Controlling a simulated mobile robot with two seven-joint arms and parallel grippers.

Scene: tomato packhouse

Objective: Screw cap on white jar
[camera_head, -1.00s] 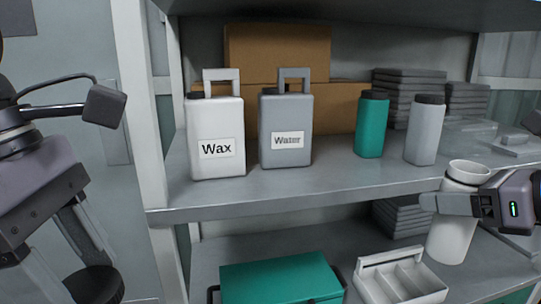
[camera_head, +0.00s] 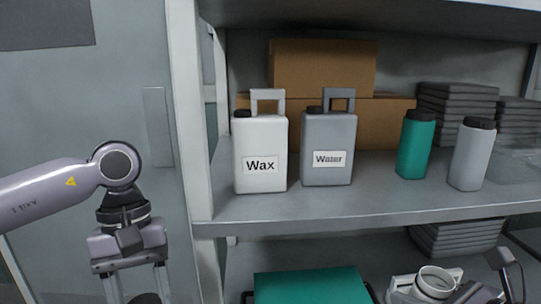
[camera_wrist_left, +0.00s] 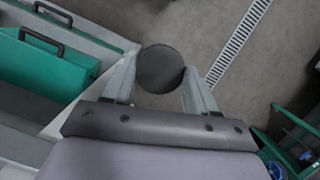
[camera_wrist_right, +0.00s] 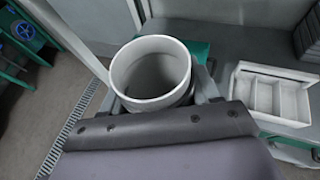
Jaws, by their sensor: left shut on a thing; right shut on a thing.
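The white jar (camera_head: 437,286) is at the bottom right of the head view, its round mouth open and no cap on it. In the right wrist view the jar (camera_wrist_right: 122,80) stands between the fingers of my right gripper (camera_wrist_right: 160,88), which is shut on it. My left gripper (camera_wrist_left: 160,82) is shut on a dark round cap (camera_wrist_left: 160,69), seen flat-on in the left wrist view. In the head view the cap (camera_head: 147,298) is cut off at the bottom edge, below my left gripper (camera_head: 138,288). Cap and jar are far apart.
The shelf (camera_head: 350,200) holds the Wax jug (camera_head: 260,150), the Water jug (camera_head: 328,148), a green bottle (camera_head: 415,148) and a grey bottle (camera_head: 471,158). A green box (camera_head: 312,286) sits below. Floor shows below the cap.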

